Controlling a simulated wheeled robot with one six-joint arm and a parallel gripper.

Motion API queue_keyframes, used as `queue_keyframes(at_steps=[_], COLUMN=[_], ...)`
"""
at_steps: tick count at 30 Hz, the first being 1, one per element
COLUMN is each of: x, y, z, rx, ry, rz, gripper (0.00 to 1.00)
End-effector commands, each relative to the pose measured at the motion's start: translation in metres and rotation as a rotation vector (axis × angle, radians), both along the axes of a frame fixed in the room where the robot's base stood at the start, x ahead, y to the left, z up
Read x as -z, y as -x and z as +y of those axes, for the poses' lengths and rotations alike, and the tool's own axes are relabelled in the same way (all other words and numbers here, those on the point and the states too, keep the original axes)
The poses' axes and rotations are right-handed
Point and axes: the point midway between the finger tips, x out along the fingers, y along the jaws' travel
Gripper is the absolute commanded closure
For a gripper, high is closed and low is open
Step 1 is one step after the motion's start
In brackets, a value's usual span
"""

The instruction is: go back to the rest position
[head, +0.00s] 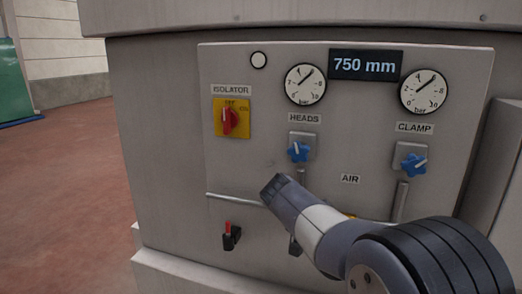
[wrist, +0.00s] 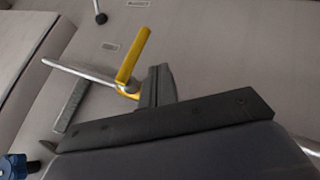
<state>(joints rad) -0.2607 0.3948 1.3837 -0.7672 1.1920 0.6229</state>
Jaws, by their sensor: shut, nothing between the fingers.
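My gripper (wrist: 157,84) shows in the wrist view as two dark fingers closed together, with nothing between them. Its tips appear next to the base of a yellow lever (wrist: 133,55) on a silver pipe (wrist: 85,78); I cannot tell whether they touch it. In the head view my arm reaches in from the lower right across the front of the grey machine panel (head: 250,165). The fingers cannot be made out there. Only a bit of the yellow lever (head: 351,217) shows there, behind my arm.
The panel carries a red isolator switch (head: 229,121), two blue knobs (head: 299,151) (head: 411,164), two gauges (head: 305,84) (head: 424,91) and a 750 mm display (head: 365,65). A small red lever (head: 228,228) sits lower left. Open floor (head: 60,190) lies left of the machine.

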Motion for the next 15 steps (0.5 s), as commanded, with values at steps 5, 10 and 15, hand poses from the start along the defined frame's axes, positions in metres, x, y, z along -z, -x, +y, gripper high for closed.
queue_keyframes(at_steps=[5, 10, 15], x=[-0.029, -0.036, -0.041], y=[-0.002, -0.002, -0.001], z=[0.008, 0.007, 0.004], rx=[0.013, 0.02, 0.022], ry=[-0.165, -0.298, -0.407], rz=[-0.078, -0.13, -0.163], gripper=[1.0, 1.0, 1.0])
